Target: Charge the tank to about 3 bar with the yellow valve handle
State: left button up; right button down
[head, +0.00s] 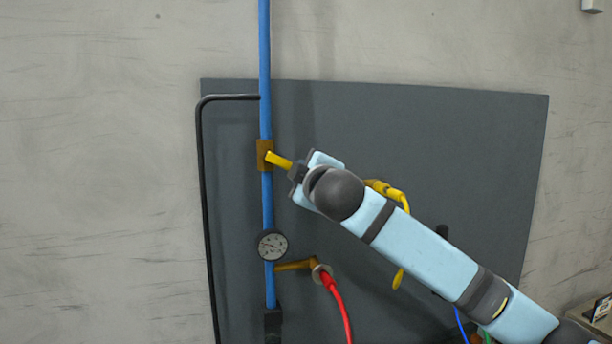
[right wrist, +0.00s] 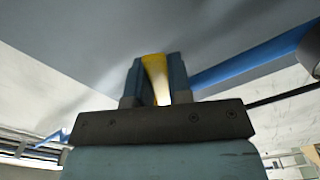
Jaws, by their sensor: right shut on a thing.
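The yellow valve handle (head: 279,160) sticks out to the right from a brass valve body (head: 264,154) on the vertical blue pipe (head: 265,60). My right gripper (head: 294,168) is shut on the outer part of this handle. In the right wrist view the yellow handle (right wrist: 155,76) stands between the two fingers of the right gripper (right wrist: 159,82). A round pressure gauge (head: 271,245) sits on the pipe below the valve; its needle is too small to read. No tank is in clear view. My left gripper is not in view.
A dark grey panel (head: 400,110) backs the pipe. A black tube (head: 203,180) bends down on the left. Below the gauge a brass branch (head: 293,266) carries a red hose (head: 340,305). A yellow hose piece (head: 396,193) hangs partly behind my right arm.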

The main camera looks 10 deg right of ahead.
jog(key=c, duration=1)
grip_release()
jog(key=shift+c, duration=0.2)
jog(key=s+d+b, duration=0.2)
jog(key=s+b, duration=0.1)
jog(key=s, duration=1)
jog(key=shift+s+d, duration=0.35)
